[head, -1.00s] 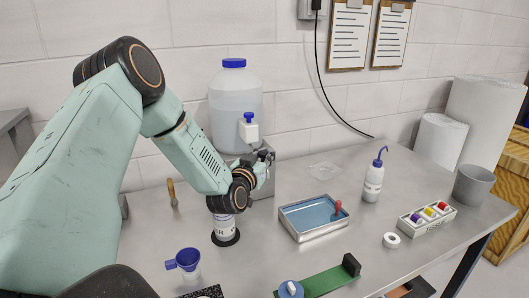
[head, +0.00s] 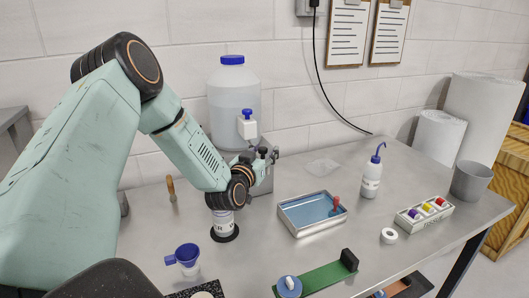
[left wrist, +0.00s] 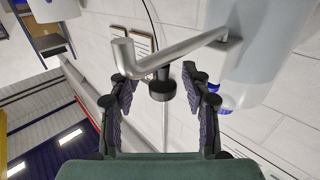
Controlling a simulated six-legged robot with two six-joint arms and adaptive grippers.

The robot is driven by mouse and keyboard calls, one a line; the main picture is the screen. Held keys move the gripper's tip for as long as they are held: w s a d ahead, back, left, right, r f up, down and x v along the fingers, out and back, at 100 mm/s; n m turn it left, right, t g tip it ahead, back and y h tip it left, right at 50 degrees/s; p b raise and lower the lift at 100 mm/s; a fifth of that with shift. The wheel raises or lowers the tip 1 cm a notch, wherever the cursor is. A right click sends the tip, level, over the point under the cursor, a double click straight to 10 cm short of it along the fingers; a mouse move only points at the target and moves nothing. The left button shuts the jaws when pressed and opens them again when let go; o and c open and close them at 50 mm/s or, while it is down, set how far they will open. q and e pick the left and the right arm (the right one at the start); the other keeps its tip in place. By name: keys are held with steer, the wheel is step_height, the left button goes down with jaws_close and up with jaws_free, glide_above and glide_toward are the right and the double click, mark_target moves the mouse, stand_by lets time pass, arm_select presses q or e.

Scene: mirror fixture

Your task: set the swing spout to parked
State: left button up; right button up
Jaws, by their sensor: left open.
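The swing spout (left wrist: 180,52) is a bent grey metal pipe in the left wrist view. It runs from a white block (left wrist: 220,62) at the right to a downturned end at the left. A black round knob (left wrist: 162,88) shows beside it, between my fingers. My left gripper (left wrist: 158,84) is open, with its fingers to either side of the knob; I cannot tell whether they touch it. In the head view my left gripper (head: 266,155) is in front of the large jug (head: 233,95), below its white tap (head: 247,128), and mostly hides the spout. My right gripper is not in view.
A metal tray (head: 296,228) of blue liquid, a wash bottle (head: 371,180) and a vial rack (head: 425,216) are to the right. The bench between tray and jug is clear.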

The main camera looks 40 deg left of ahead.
arm_select(q)
steer(key=shift+s, duration=0.25)
steer(key=v, duration=1.1)
steer(key=shift+s+d, duration=0.2)
steer(key=shift+d, duration=0.1)
steer(key=shift+a, duration=0.1)
stand_by(0.4)
